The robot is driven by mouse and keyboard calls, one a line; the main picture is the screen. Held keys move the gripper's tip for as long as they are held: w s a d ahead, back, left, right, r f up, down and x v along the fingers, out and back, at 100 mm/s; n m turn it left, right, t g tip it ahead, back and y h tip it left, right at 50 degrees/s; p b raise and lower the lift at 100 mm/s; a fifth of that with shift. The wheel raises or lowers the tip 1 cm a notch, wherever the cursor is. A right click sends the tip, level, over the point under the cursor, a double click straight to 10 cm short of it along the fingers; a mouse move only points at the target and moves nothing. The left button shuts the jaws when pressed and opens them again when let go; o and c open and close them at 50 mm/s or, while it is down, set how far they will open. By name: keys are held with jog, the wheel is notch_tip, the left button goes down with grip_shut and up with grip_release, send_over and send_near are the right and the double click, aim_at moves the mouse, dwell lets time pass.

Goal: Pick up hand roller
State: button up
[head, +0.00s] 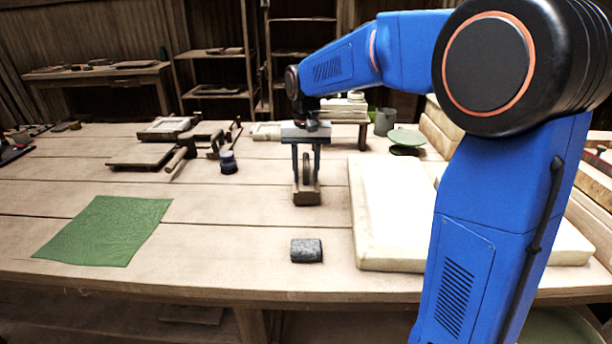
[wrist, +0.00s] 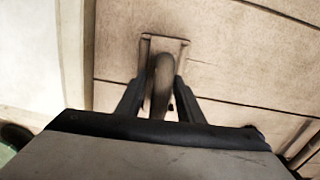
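The thing I take for the hand roller is a brown, rounded upright piece (head: 307,166) over a small wooden base (head: 306,197), near the middle of the table. In the wrist view the rounded piece (wrist: 161,75) stands between my fingers, with the square wooden base (wrist: 182,46) beyond it. I cannot tell whether piece and base are one object. My gripper (head: 306,178) points down with one finger on each side of the piece. It also shows in the wrist view (wrist: 159,88). In the head view gaps show beside the piece, so the gripper is open around it.
A green cloth (head: 105,231) lies at left. A pale slab (head: 390,215) is close on the right. A dark jar (head: 228,162), boards and tools stand at back left. Bare table lies between cloth and gripper.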

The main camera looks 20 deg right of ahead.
jog(key=c, duration=0.6)
jog(key=shift+r, duration=5.05)
jog(key=shift+c, duration=0.2)
jog(key=o, duration=0.3)
jog(key=c, duration=0.3)
jog(key=shift+a, duration=0.1)
